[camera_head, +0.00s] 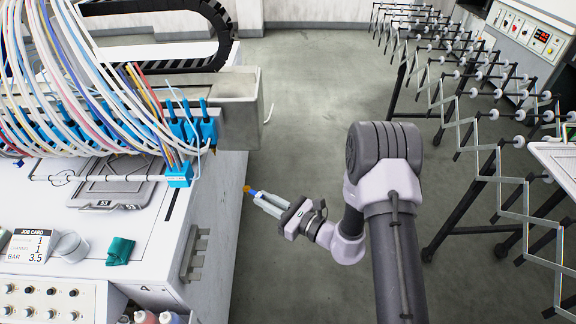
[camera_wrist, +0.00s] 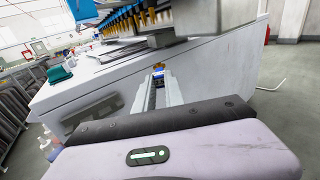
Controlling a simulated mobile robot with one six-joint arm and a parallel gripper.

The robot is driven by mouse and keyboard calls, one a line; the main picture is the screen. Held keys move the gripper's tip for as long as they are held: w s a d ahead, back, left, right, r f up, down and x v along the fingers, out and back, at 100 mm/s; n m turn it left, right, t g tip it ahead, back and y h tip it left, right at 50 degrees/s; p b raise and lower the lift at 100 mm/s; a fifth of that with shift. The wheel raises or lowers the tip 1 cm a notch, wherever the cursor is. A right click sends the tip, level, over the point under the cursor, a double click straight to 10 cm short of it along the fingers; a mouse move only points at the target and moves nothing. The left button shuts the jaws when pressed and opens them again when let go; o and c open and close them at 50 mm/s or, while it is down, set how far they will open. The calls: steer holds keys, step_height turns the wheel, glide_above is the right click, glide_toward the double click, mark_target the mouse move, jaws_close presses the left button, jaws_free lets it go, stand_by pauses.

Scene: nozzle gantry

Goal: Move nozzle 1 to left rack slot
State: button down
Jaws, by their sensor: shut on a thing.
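My gripper (camera_head: 256,194) is shut on a small nozzle (camera_head: 246,188) with a blue body and an orange tip, held in the air just right of the white machine table. In the wrist view my gripper (camera_wrist: 159,82) has its two fingers on either side of the nozzle (camera_wrist: 158,70), which shows mostly as a blue and orange end. A grey notched bracket (camera_head: 192,256) is fixed to the table's side, left of and nearer than my gripper; I cannot tell whether it is the left rack. No number on the nozzle is readable.
The gantry head (camera_head: 238,110) with blue nozzle blocks (camera_head: 196,130) and many hoses overhangs the white table (camera_head: 150,245). A job card (camera_head: 30,245), cup (camera_head: 70,247) and teal cloth (camera_head: 120,250) lie on it. A folding rack (camera_head: 485,160) stands right; the floor between is clear.

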steer(key=s+a+f+n+g+y, duration=0.25)
steer(key=s+f+g, duration=0.25)
steer(key=s, duration=0.3)
steer(key=s+a+f+n+g+y, duration=0.1)
steer(key=s+f+n+g+y, duration=0.1)
steer(key=s+f+n+g, duration=0.4)
steer(key=shift+m+t, duration=0.4)
steer(key=shift+m, duration=0.35)
steer(key=a, duration=0.1)
steer(key=a+r, duration=0.1)
steer(key=a, duration=0.1)
steer(key=s+a, duration=0.1)
steer(key=shift+a+r+p, duration=0.15)
steer(key=shift+r+p, duration=0.1)
steer(key=shift+p, duration=0.1)
steer(key=shift+a, duration=0.1)
steer(key=shift+w+a, duration=0.1)
steer(key=shift+a, duration=0.1)
steer(key=shift+a, duration=0.35)
steer(key=shift+a, duration=0.3)
steer(key=shift+a, duration=0.1)
